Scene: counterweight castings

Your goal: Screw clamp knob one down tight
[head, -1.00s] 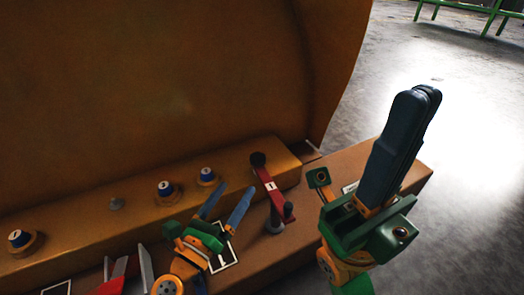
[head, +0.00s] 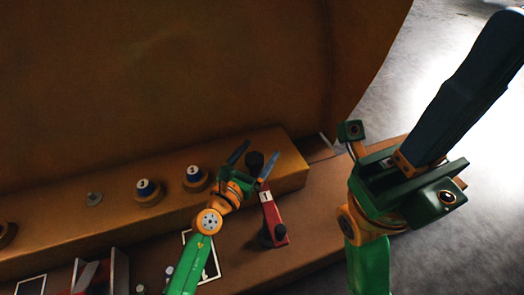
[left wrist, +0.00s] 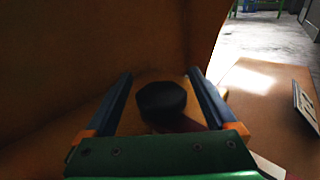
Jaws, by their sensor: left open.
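A red clamp bar (head: 268,205) with a white label reading 1 lies across the brown step and ledge. A black knob (head: 255,163) sits at its far end, and a dark post with a knob (head: 279,233) stands at its near end. My left gripper (head: 254,157) is open, its blue fingers on either side of the far knob. The left wrist view shows this black knob (left wrist: 162,102) between the fingers, with gaps on both sides. My right gripper (head: 506,28) is raised at the right, away from the clamp; its fingers overlap in the picture.
A tall brown casting wall (head: 170,80) rises behind. A red and grey bracket (head: 98,277) is at lower left. Open floor lies right.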

